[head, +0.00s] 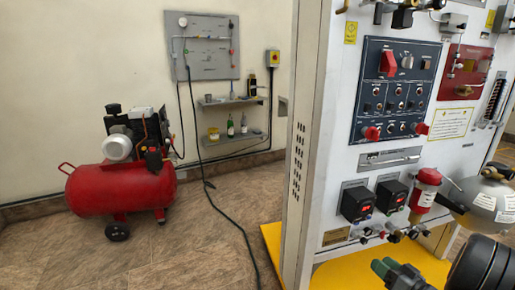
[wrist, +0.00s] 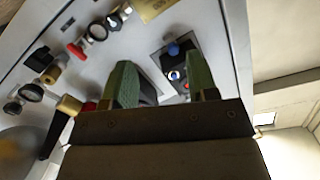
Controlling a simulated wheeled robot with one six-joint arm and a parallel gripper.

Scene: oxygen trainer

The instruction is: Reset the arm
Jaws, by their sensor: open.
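My gripper (head: 392,272) is at the bottom right of the head view, in front of the lower part of the trainer panel (head: 450,160). Its green fingers point left there. In the wrist view the gripper (wrist: 160,78) has its two green fingers apart, with nothing held between them. Behind and between the fingers is a dark square module (wrist: 175,58) with a blue knob and a small lit spot. I cannot tell how far the fingertips are from the panel. Part of my arm shows at the lower right of the head view.
The panel carries a blue control board (head: 395,90), two black boxes with red displays (head: 358,203), a red-and-white filter (head: 425,190) and a grey tank (head: 485,205). A red compressor (head: 120,188) stands at left. A dark hose (head: 235,232) crosses the floor.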

